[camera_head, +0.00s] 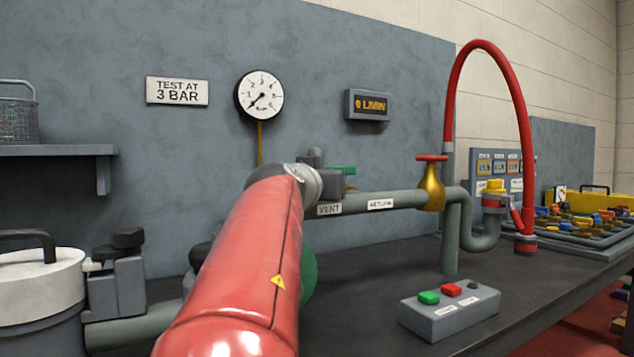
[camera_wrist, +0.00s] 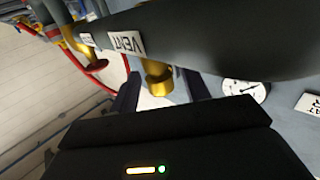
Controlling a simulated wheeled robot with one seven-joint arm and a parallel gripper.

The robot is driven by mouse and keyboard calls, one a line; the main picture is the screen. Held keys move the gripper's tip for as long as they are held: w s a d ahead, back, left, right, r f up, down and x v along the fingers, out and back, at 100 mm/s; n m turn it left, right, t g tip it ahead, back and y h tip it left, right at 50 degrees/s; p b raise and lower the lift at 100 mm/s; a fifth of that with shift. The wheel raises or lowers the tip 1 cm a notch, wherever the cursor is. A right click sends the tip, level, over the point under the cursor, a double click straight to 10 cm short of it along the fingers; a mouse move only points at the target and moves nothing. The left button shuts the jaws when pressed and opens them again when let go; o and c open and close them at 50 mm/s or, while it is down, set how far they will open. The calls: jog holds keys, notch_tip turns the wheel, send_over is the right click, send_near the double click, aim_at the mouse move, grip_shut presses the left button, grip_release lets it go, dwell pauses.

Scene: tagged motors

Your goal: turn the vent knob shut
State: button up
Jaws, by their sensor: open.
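The "VENT" label (camera_head: 329,209) is on the grey pipe (camera_head: 400,199), just right of my wrist in the head view. It also shows in the wrist view (camera_wrist: 127,43). A short brass knob-like fitting (camera_wrist: 157,79) sits against the pipe beside that label in the wrist view. My gripper (camera_wrist: 163,88) is open, with one dark finger on each side of the brass fitting; contact cannot be told. In the head view, a green handle (camera_head: 341,169) shows just behind my wrist, and my arm hides the gripper's fingers and the fitting.
A brass valve with a red handle (camera_head: 432,183) stands further right on the pipe. A red hose (camera_head: 521,110) arches beyond it. A button box (camera_head: 449,309) sits on the bench front. The round gauge (camera_head: 259,95) is on the back panel. A lidded pot (camera_head: 42,290) stands left.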

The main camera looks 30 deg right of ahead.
jog(key=b+v, duration=0.1)
jog(key=v, duration=0.6)
jog(key=shift+s, duration=0.1)
